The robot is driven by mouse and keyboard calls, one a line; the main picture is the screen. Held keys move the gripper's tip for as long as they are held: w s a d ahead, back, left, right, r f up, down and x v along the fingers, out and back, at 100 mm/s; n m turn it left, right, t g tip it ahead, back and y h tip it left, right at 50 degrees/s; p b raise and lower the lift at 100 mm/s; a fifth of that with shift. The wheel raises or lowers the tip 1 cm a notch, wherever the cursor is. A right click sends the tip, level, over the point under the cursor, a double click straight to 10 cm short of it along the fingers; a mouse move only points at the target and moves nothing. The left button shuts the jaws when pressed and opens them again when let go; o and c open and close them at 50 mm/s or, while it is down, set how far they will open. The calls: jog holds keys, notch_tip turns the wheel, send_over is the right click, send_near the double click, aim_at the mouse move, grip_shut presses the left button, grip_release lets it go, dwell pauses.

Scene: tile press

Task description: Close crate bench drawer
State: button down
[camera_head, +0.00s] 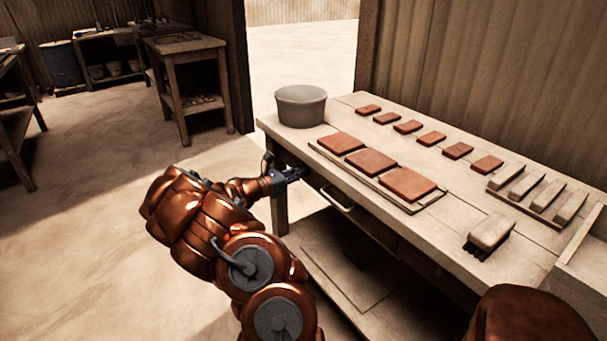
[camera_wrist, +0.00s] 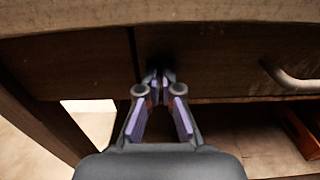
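The crate bench (camera_head: 470,225) stands at the right in the head view. Its drawer front (camera_wrist: 225,55) is dark wood under the bench top and fills the upper right of the wrist view. The drawer's curved metal handle (camera_head: 338,200) also shows in the wrist view (camera_wrist: 292,78), right of my gripper. The front looks about level with the bench frame; any small gap is too hard to tell. My gripper (camera_head: 294,174) is at the drawer front's left end. In the wrist view its fingertips (camera_wrist: 158,76) are together, empty, at or very near the wood, just right of a vertical seam.
A low shelf (camera_head: 350,275) lies beneath. A bench leg (camera_head: 278,207) stands beside my gripper. Floor at left is open.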

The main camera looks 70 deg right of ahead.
jog(key=shift+s+d+r, duration=0.1)
jog(key=shift+s+r, duration=0.05)
jog(key=shift+s, duration=0.1)
jog(key=p+v, duration=0.1)
jog(key=v, duration=1.3)
jog(key=shift+w, duration=0.3)
jog(key=s+a+r+m+y, duration=0.3)
jog(key=a+m, duration=0.1)
jog(key=a, duration=0.3)
jog(key=s+a+r+m+y, duration=0.2)
jog(key=s+a+r+m, duration=0.15)
jog(key=a, duration=0.25)
jog(key=s+a+f+m+t+y, duration=0.1)
jog(key=s+a+t+y, duration=0.15)
jog(key=a, duration=0.95)
jog(key=s+a+f+m+t+y, duration=0.15)
jog(key=a+y, duration=0.25)
jog(key=a, duration=0.8)
jog(key=s+a+f+m+t+y, duration=0.1)
jog(key=s+a+t+y, duration=0.25)
jog(key=a, duration=0.85)
jog(key=s+p+v, duration=0.2)
jog(key=p+v, duration=0.8)
jog(key=s+r+p+v, duration=0.1)
jog(key=s+p+v, duration=0.1)
jog(key=p+v, duration=0.9)
jog(key=shift+s+a+t, duration=0.2)
jog(key=shift+s+t, duration=0.1)
jog(key=shift+t, duration=0.05)
